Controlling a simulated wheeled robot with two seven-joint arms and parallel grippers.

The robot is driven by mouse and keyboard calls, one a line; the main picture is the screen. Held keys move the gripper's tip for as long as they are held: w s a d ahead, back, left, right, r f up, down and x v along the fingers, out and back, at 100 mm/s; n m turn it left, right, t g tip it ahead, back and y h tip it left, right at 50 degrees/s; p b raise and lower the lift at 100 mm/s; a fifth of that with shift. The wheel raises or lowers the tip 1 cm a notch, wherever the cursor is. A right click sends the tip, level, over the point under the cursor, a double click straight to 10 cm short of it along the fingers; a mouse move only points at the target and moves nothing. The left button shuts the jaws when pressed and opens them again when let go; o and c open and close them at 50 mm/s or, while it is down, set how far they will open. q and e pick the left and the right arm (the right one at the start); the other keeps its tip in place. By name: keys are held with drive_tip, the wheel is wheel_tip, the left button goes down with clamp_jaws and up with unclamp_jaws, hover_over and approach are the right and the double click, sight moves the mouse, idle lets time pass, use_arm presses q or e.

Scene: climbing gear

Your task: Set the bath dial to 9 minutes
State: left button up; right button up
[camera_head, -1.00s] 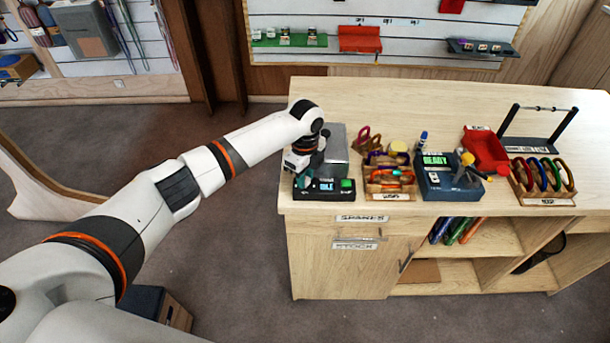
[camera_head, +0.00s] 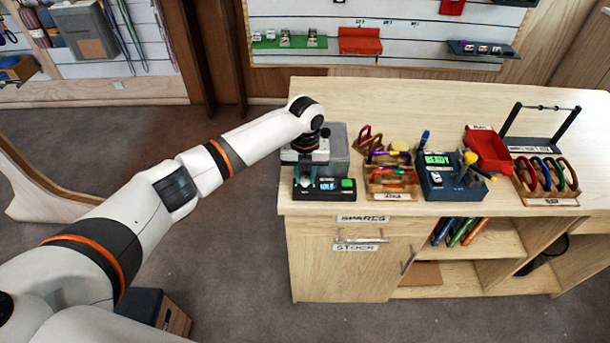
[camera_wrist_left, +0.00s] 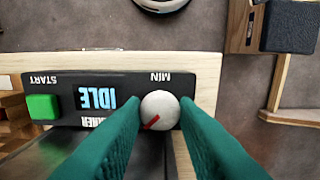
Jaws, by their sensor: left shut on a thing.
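The dial (camera_wrist_left: 160,105) is a pale round knob with a red mark, on the black front panel (camera_head: 332,195) of the grey bath (camera_head: 337,150). In the left wrist view the panel is upside down and the mark points to the lower left. My left gripper (camera_head: 304,178) is over the panel's left end; its green fingers, which also show in the left wrist view (camera_wrist_left: 160,116), are shut on the dial from both sides. The display (camera_wrist_left: 98,97) reads IDLE. A green START button (camera_wrist_left: 43,107) is beside it.
Right of the bath on the wooden counter (camera_head: 420,95) are a wooden tray of tools (camera_head: 390,190), a blue READY unit (camera_head: 446,188), a red bin (camera_head: 487,150) and a rack of coloured carabiners (camera_head: 545,180). The counter's back left is clear.

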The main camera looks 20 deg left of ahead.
use_arm(q)
drive_tip(key=m+b, duration=0.1)
drive_tip(key=m, duration=0.6)
drive_tip(key=shift+w+b, duration=0.1)
drive_tip(key=shift+b, duration=0.2)
drive_tip(key=shift+f+m+b, duration=0.1)
drive_tip(key=shift+m+b, duration=0.7)
drive_tip(key=shift+b, duration=0.4)
drive_tip(key=shift+r+m+b, duration=0.2)
drive_tip(key=shift+m+b, duration=0.2)
drive_tip(key=shift+b, duration=0.25)
drive_tip(key=o, duration=1)
